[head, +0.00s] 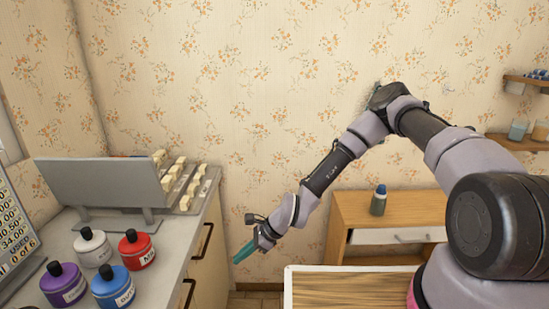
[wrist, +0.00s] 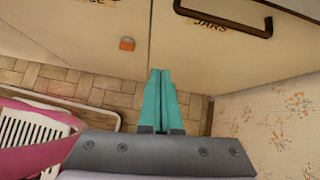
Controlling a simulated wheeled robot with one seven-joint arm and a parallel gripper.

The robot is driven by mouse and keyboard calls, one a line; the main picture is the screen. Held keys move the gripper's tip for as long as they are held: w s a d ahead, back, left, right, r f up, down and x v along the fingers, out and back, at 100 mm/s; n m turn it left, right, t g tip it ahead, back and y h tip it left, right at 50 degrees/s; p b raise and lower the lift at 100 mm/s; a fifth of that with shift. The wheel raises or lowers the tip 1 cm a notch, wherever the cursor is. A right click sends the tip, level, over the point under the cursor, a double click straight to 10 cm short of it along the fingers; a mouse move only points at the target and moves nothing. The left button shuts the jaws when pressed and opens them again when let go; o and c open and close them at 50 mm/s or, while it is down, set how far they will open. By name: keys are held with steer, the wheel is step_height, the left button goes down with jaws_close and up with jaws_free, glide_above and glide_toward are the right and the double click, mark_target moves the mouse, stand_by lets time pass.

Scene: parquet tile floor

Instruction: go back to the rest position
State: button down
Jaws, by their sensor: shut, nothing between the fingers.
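My gripper (head: 244,252) hangs at the end of my arm, to the right of the grey counter and above the floor. In the wrist view its two teal fingers (wrist: 160,75) are closed together with nothing between them. It points down along the cabinet front, where a door labelled JARS (wrist: 225,22) with a dark handle shows. The gripper is apart from the counter and touches nothing that I can see.
The counter (head: 172,245) at left holds white (head: 92,249), red (head: 136,250), blue (head: 113,289) and purple (head: 63,285) jars, and a grey panel (head: 95,185). A wooden cabinet (head: 345,215) with a bottle (head: 379,200) stands behind. A wood-topped surface (head: 340,291) lies front right.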

steer(key=w+d+r+n+t+h, duration=0.1)
steer(key=w+d+r+n+h, duration=0.15)
steer(key=w+d+r, duration=0.35)
steer(key=w+d+r+n+t+h, duration=0.1)
steer(key=w+d+r+n, duration=0.3)
steer(key=d+r, duration=0.35)
steer(key=w+d+r+n+t+h, duration=0.1)
steer(key=d+r, duration=0.4)
steer(key=r, duration=0.3)
steer(key=d+r+n+t+h, duration=0.1)
steer(key=d+r+n, duration=0.1)
steer(key=d+r, duration=0.45)
steer(key=s+d+r+n+t+h, duration=0.1)
steer(key=s+d+r, duration=0.25)
steer(key=r, duration=0.45)
steer(key=s+d+r+t+h, duration=0.1)
steer(key=s+d+r, duration=0.25)
steer(key=r, duration=0.45)
steer(key=s+d+r+t, duration=0.1)
steer(key=s+d+r, duration=0.1)
steer(key=s+r, duration=0.2)
steer(key=s+d+r+n+t, duration=0.1)
steer(key=s+d+r, duration=0.2)
steer(key=s+r, duration=0.2)
steer(key=shift+s+d+y, duration=0.35)
steer(key=shift+s+y, duration=0.1)
steer(key=shift+s, duration=0.3)
